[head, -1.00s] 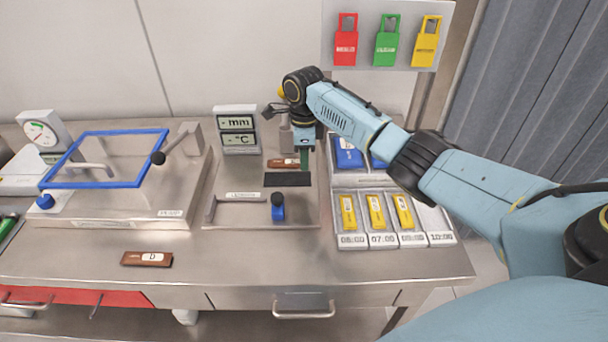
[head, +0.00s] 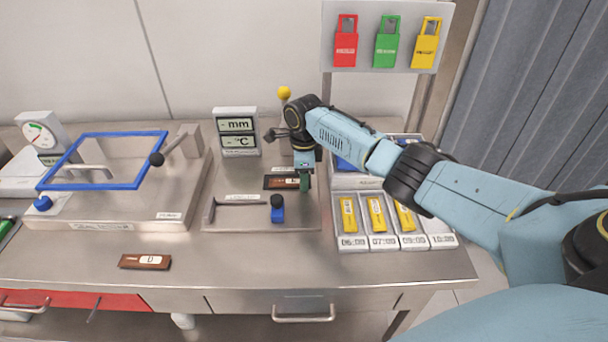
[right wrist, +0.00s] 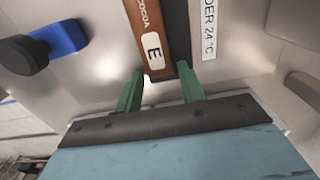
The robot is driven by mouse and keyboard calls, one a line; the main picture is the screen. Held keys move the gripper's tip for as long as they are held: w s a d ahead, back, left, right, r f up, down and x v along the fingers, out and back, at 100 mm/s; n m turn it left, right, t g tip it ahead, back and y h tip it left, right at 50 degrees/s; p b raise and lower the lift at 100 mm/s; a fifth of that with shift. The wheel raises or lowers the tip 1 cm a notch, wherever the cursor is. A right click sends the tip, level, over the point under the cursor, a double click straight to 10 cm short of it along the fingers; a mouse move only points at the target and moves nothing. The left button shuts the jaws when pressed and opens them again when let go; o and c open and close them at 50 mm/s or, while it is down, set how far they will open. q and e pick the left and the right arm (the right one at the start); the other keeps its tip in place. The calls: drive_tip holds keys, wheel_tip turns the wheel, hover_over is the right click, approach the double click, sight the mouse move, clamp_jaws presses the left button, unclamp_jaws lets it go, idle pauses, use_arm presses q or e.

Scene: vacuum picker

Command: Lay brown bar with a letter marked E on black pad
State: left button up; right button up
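The brown bar marked E (head: 283,182) lies flat on the black pad (right wrist: 177,35) in the middle of the steel plate. In the right wrist view the bar (right wrist: 153,48) lies along one side of the pad, and a dark strip of pad shows beside it. My right gripper (head: 304,182) is low at the bar's right end. In the right wrist view its green fingers (right wrist: 160,75) stand apart on either side of the bar's near end, with gaps visible. The fingers hide part of the bar's and pad's ends in the head view. My left gripper is out of view.
Another brown bar marked D (head: 145,262) lies at the table front. A blue knob (head: 277,212) stands just in front of the pad. The display (head: 238,132) stands behind left. A tray of yellow bars (head: 376,214) is at right; a blue-framed device (head: 110,185) is left.

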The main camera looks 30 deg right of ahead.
drive_tip(key=shift+o, duration=0.9)
drive_tip(key=shift+r, duration=0.2)
wheel_tip(320, 180, up, 12)
drive_tip(key=p, duration=0.1)
drive_tip(key=shift+p, duration=0.3)
drive_tip(key=shift+s+f, duration=0.1)
drive_tip(key=shift+f, duration=0.05)
